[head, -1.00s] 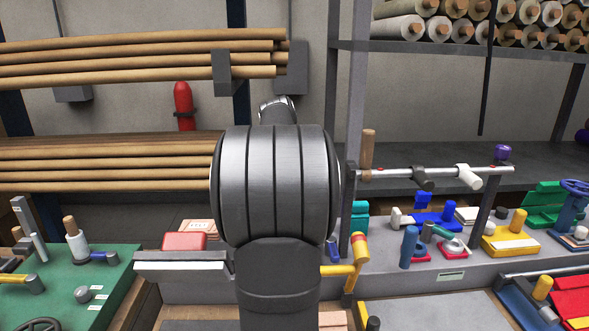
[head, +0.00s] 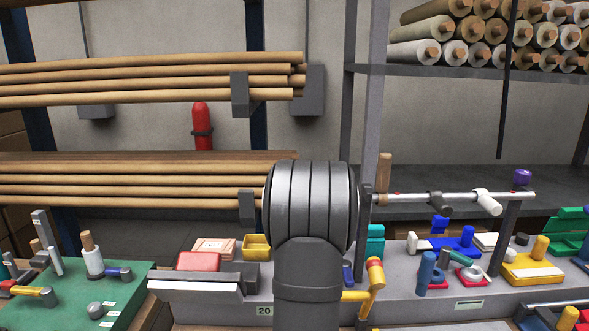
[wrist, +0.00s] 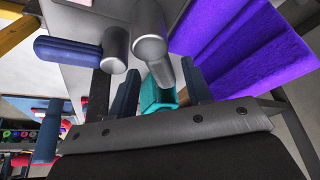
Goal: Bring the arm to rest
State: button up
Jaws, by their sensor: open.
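My arm (head: 312,215) stands in the middle of the head view, its large grey joint facing the camera. It hides my gripper in that view. In the wrist view my gripper (wrist: 146,88) shows with its two dark fingers apart. No held thing shows between them. A teal piece (wrist: 158,96) appears beyond, between the fingers; I cannot tell how far off it is.
The wrist view also shows a blue-handled tool (wrist: 68,50) and purple material (wrist: 235,60). In the head view, a green bench (head: 75,295) stands left, a cluttered grey bench (head: 415,305) right. A rail (head: 460,195) crosses right of my arm. Long rolls (head: 140,75) lie behind.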

jog(key=shift+d+f, duration=0.1)
jog(key=shift+f, duration=0.15)
jog(key=v, duration=1.7)
jog(key=x, duration=1.7)
jog(key=shift+f, duration=0.1)
jog(key=shift+w+a+n+t+y, duration=0.15)
jog(key=shift+n+t, duration=0.05)
jog(key=shift+n, duration=0.4)
jog(key=shift+w+a+n+t+y, duration=0.1)
jog(key=shift+w+n+t+y, duration=0.1)
jog(key=shift+n, duration=0.4)
jog(key=shift+r, duration=0.2)
